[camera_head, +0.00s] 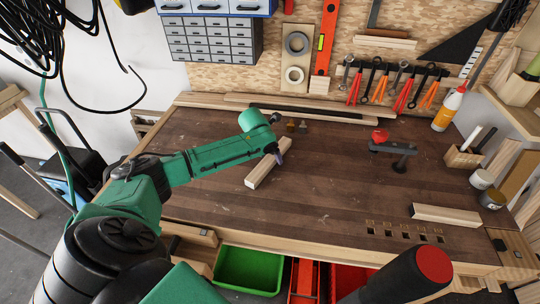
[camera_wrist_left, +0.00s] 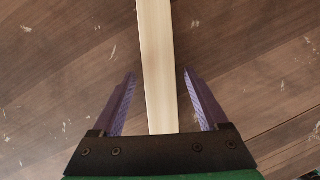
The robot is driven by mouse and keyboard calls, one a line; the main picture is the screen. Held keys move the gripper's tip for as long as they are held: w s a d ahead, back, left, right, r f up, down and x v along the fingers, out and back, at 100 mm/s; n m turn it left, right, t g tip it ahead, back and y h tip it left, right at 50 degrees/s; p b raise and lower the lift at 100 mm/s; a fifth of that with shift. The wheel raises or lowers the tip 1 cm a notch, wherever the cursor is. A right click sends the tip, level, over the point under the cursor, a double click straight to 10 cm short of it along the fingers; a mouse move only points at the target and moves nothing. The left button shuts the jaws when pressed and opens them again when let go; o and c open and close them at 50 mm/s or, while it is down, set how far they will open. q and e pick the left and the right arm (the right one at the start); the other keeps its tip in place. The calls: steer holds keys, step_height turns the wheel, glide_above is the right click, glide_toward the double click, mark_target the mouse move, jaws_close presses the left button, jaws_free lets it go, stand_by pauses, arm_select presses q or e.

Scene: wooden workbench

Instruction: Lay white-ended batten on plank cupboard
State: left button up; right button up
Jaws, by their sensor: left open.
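A pale wooden batten (camera_head: 262,172) lies flat on the bench, left of its middle. My left gripper (camera_head: 279,154) is at its far end. In the left wrist view the batten (camera_wrist_left: 155,50) runs between the two purple fingers of the open left gripper (camera_wrist_left: 159,73), with a gap on both sides. A second pale batten (camera_head: 446,215) lies at the front right of the bench. I cannot tell white ends on either batten. I cannot make out which thing is the plank cupboard. My right gripper is not in view.
The brown bench top (camera_head: 330,190) is clear between the battens. A dark clamp-like tool with a red knob (camera_head: 380,136) stands back right. Long strips (camera_head: 300,108) lie along the back edge. Jars (camera_head: 481,179) and a wooden tool holder (camera_head: 463,157) stand at the right.

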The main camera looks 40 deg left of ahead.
arm_select(q)
steer(key=shift+o, duration=0.4)
steer(key=b+v, duration=0.1)
steer(key=v, duration=1.3)
steer(key=shift+s+a, duration=0.2)
steer(key=shift+a, duration=0.1)
steer(key=p+x, duration=0.1)
steer(key=x, duration=0.7)
steer(key=p+x, duration=0.1)
steer(key=x, duration=0.4)
steer(key=shift+d+f+p, duration=0.1)
steer(key=shift+d+p, duration=0.2)
steer(key=shift+d, duration=0.05)
steer(key=shift+w+f, duration=0.15)
steer(key=shift+f, duration=0.15)
steer(key=shift+r, duration=0.1)
jaws_close()
steer(key=shift+r, duration=0.1)
